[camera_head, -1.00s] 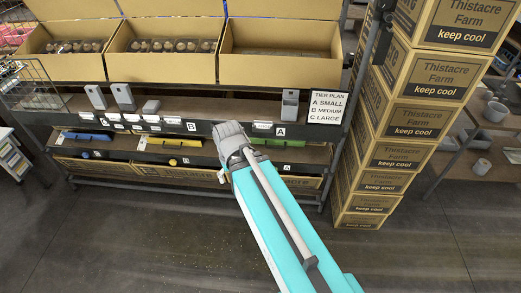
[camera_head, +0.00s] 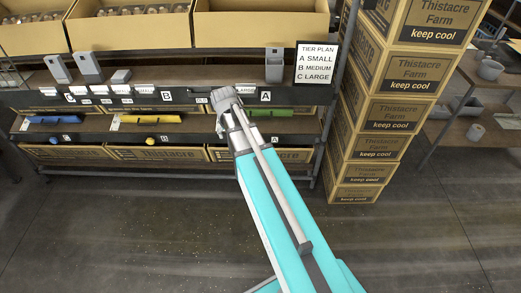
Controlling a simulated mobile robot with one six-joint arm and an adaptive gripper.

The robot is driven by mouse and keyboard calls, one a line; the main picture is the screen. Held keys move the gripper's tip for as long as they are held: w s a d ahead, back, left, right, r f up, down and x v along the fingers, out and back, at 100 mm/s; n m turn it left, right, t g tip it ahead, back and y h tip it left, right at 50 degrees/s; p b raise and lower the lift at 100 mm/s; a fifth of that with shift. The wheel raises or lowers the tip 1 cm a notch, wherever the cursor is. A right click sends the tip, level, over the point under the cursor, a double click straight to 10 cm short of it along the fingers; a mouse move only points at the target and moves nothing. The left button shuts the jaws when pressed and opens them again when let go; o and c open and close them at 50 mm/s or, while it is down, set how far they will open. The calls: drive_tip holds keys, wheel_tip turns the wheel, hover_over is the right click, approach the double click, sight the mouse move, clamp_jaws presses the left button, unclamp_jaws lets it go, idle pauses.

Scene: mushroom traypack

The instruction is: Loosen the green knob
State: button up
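No green knob is visible. A green bar (camera_head: 270,112) lies on the lower shelf under the label A, partly behind my arm. A blue knob (camera_head: 54,140) and a yellow knob (camera_head: 151,141) sit on the front below the blue bar (camera_head: 54,119) and the yellow bar (camera_head: 150,118). My arm's turquoise link rises from the bottom right to a grey joint in front of the shelf, covering the area left of and below the green bar. My gripper cannot be made out; it is hidden beyond or behind the arm.
Open cartons (camera_head: 130,31) with mushroom trays stand on the top shelf. A tier plan sign (camera_head: 316,63) hangs at the shelf's right end. A tall stack of Thistacre Farm boxes (camera_head: 388,113) stands beside it. The floor in front (camera_head: 120,230) is clear.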

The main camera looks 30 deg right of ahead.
drive_tip(key=w+d+f+m+h+b, duration=0.1)
drive_tip(key=w+d+f+b, duration=0.5)
drive_tip(key=d+f+b, duration=0.3)
drive_tip(key=w+d+f+m+t+h+b, duration=0.1)
drive_tip(key=w+d+f+m+b, duration=0.1)
drive_tip(key=w+d+f+b, duration=0.5)
drive_tip(key=shift+w+d+f+b, duration=0.3)
drive_tip(key=shift+d+f+b, duration=0.7)
drive_tip(key=shift+f+b, duration=0.25)
drive_tip(key=shift+f, duration=0.15)
drive_tip(key=b+x, duration=1.2)
drive_tip(key=x, duration=0.1)
drive_tip(key=shift+w+d+f+b, duration=0.1)
drive_tip(key=shift+w+f+b, duration=0.1)
drive_tip(key=shift+w+b, duration=0.1)
drive_tip(key=c, duration=1.1)
drive_tip(key=shift+c, duration=0.2)
